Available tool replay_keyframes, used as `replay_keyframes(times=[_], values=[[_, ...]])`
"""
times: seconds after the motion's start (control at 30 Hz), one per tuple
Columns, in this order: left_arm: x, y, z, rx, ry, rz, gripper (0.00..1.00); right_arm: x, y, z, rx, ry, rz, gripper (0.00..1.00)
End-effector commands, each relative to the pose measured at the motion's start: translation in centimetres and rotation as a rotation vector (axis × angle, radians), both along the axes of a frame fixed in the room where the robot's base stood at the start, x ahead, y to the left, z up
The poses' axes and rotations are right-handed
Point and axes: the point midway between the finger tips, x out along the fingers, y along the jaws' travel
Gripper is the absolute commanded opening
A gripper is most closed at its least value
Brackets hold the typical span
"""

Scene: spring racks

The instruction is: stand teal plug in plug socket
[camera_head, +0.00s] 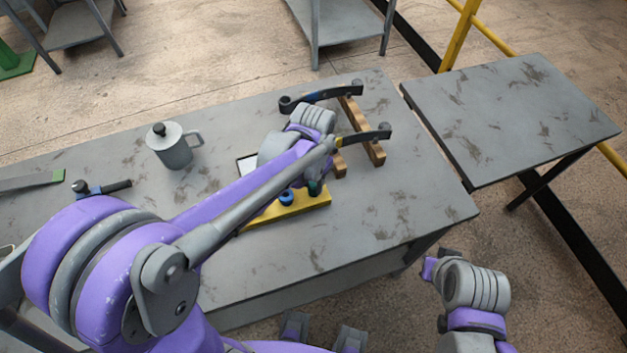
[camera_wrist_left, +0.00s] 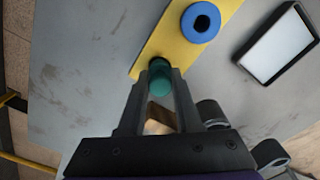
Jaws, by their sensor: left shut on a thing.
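The teal plug (camera_wrist_left: 160,80) is between the fingers of my left gripper (camera_wrist_left: 161,92), which is shut on it. In the head view the plug (camera_head: 314,188) shows below the gripper, over the right part of the yellow board (camera_head: 318,201). In the left wrist view it is at the end of the yellow board (camera_wrist_left: 172,48). A blue ring (camera_wrist_left: 200,22) with a dark hole sits on the board beside it; it also shows in the head view (camera_head: 287,197). Whether a socket lies under the plug is hidden. My right gripper (camera_head: 432,267) is off the table's front edge, its jaws unclear.
A wooden rack (camera_head: 361,131) with dark curved pieces stands behind my left gripper. A grey lidded mug (camera_head: 174,148) and a blue-black tool (camera_head: 103,188) are to the left. A framed white panel (camera_wrist_left: 279,46) lies beside the board. The table's right front is clear.

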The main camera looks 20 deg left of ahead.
Motion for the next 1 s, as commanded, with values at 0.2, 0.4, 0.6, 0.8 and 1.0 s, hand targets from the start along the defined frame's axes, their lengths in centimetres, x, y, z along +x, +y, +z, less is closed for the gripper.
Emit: replay_keyframes(times=[0.2,0.4,0.6,0.8,1.0], values=[[0.03,0.01,-0.11,0.000,0.000,0.000,0.00,-0.02,0.00,-0.09,0.000,0.000,0.000,0.00],[0.01,0.01,-0.10,0.000,0.000,0.000,0.00,-0.03,0.00,-0.08,0.000,0.001,0.000,0.00],[-0.03,0.00,-0.51,0.000,0.000,0.000,0.00,-0.13,0.00,-0.48,0.000,0.003,0.000,0.00],[-0.04,-0.01,-0.96,0.000,0.000,0.000,0.00,-0.25,0.00,-0.92,0.000,0.005,0.000,0.00],[-0.02,-0.01,-0.88,0.000,0.000,0.000,0.34,-0.23,0.00,-0.85,0.000,0.004,0.000,0.00]])
